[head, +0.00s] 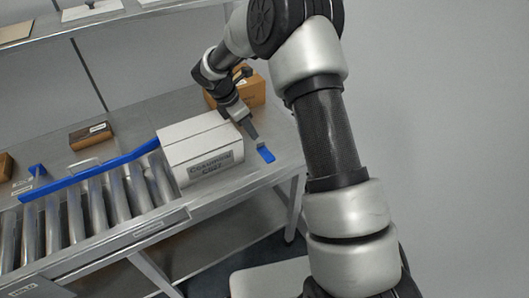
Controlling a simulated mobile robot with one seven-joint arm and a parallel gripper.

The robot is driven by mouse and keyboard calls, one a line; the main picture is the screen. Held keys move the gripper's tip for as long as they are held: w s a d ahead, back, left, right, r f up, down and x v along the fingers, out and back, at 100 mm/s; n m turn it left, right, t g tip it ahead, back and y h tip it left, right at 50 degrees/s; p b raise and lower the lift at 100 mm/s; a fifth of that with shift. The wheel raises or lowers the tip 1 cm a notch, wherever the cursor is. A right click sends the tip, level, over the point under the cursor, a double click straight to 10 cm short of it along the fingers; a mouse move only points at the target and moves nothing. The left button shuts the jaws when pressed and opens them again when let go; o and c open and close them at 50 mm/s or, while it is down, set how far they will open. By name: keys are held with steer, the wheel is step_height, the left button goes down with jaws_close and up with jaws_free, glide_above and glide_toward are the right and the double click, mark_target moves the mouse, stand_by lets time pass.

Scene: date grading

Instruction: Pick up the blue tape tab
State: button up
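The blue tape tab (266,154) is a small blue piece near the right edge of the metal table, just right of the white box. My gripper (255,137) points down right above the tab, close to its far end. Whether the fingers touch the tab cannot be told at this size. Whether they are open or shut also cannot be made out.
A white lettered box (205,148) stands close to the left of my gripper. A brown carton (250,91) is behind it. Rollers with a blue rail (103,168) run left, near a small brown box (91,136). A shelf (125,14) hangs above.

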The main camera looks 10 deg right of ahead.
mark_target(264, 152)
steer(key=x, duration=0.7)
steer(key=shift+d+f, duration=0.15)
steer(key=shift+d, duration=0.1)
jaws_close()
